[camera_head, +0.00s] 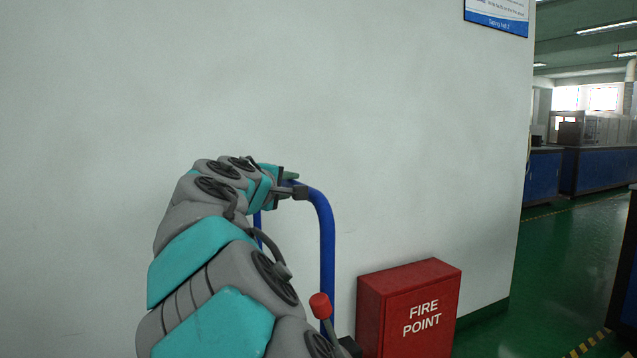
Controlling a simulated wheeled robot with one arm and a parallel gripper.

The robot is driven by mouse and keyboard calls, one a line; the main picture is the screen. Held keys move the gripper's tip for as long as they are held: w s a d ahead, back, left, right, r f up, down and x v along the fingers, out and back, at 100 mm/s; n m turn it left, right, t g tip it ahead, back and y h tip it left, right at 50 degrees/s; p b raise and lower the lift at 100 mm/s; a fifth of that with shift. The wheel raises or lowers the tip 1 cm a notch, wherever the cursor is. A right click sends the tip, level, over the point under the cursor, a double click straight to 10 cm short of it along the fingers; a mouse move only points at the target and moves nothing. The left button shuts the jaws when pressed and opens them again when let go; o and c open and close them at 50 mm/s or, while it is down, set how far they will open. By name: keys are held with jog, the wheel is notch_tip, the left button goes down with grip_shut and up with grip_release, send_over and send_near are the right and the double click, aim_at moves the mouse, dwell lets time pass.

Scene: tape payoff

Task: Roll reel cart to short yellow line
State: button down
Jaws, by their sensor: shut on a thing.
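My gripper (294,190) is at the centre of the head view, shut on the top bar of a blue tubular handle (325,235). The handle bends down on the right and its other upright shows in part behind my arm. It looks like the push handle of the reel cart. The cart's lower body and any reel are hidden by my arm or below the picture. A lever with a red knob (320,305) stands low beside the handle. No short yellow line can be made out for certain.
A pale wall fills most of the view behind the handle. A red FIRE POINT box (409,310) stands close on the right. Beyond the wall's edge is open green floor (560,255) with yellow-black striped marking (588,345) and blue benches (592,170).

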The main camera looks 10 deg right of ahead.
jog(key=s+a+p, duration=0.1)
jog(key=s+a, duration=0.1)
jog(key=a, duration=0.6)
jog(key=s+a+p, duration=0.2)
jog(key=s+a, duration=0.1)
jog(key=a, duration=0.5)
jog(key=shift+s+a+f, duration=0.15)
jog(key=shift+s+a, duration=0.05)
jog(key=shift+a, duration=0.1)
jog(key=c, duration=0.6)
grip_release()
jog(key=v, duration=0.7)
jog(key=shift+s+a+b, duration=0.25)
jog(key=shift+s+b, duration=0.1)
